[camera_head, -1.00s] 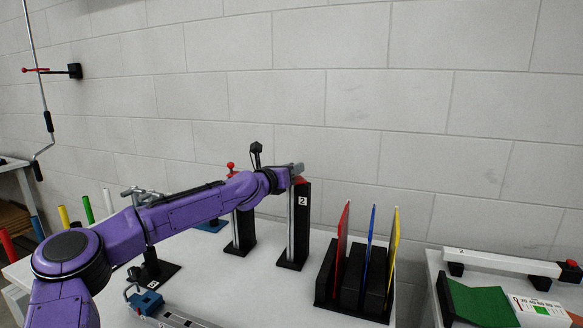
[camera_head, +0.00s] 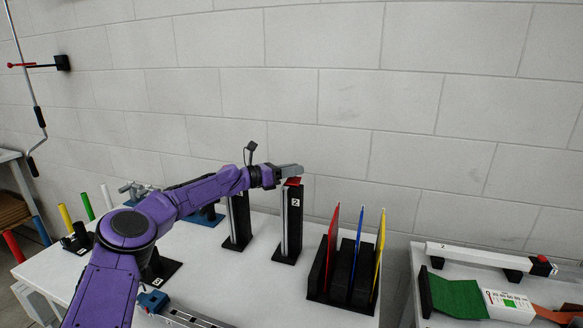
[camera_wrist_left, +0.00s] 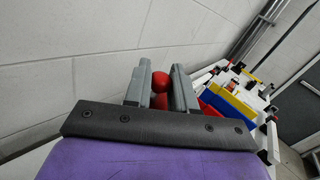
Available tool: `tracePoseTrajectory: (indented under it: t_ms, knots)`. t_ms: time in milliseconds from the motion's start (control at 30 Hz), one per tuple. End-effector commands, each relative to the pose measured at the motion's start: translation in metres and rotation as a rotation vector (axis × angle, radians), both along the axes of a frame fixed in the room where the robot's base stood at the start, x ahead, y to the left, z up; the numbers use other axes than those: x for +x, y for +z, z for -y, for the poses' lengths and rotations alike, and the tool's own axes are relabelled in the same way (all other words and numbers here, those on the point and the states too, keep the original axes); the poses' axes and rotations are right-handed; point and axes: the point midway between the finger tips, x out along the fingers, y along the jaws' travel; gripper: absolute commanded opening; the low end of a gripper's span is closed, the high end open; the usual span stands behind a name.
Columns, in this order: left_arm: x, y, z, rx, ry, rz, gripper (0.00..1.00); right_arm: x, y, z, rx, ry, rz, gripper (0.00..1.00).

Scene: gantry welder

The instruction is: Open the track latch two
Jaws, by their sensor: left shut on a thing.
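Track latch two is a black upright post (camera_head: 294,225) with a silver rail and a white "2" label, standing on the table in the head view. A red part (camera_head: 292,182) shows at its top. My left gripper (camera_head: 297,170) is at the top of this post, its grey fingers over the red part. In the left wrist view a red ball-shaped knob (camera_wrist_left: 160,82) sits between the two fingers of the left gripper (camera_wrist_left: 162,88), which are shut on it. The fingers partly hide the latch. My right gripper is not in view.
A similar black post (camera_head: 238,225) stands to the left, its top behind my arm. A black rack (camera_head: 315,275) with red, blue and yellow panels stands close on the right. Colored pegs are at the left. The white wall (camera_head: 400,90) is behind.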

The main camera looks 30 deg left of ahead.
Motion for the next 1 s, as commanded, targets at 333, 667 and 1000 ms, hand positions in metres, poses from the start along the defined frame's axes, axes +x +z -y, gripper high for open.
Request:
tracePoseTrajectory:
  t_ms: [333, 667, 1000]
  knots:
    - [0.000, 0.000, 0.001, -0.001, -0.006, 0.000, 0.00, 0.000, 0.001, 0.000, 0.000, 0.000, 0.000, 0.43]
    - [0.000, 0.000, 0.000, 0.000, -0.005, 0.000, 0.47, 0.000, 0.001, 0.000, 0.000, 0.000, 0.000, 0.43]
    - [-0.035, -0.001, -0.026, -0.002, -0.001, 0.004, 0.47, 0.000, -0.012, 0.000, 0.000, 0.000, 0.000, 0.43]
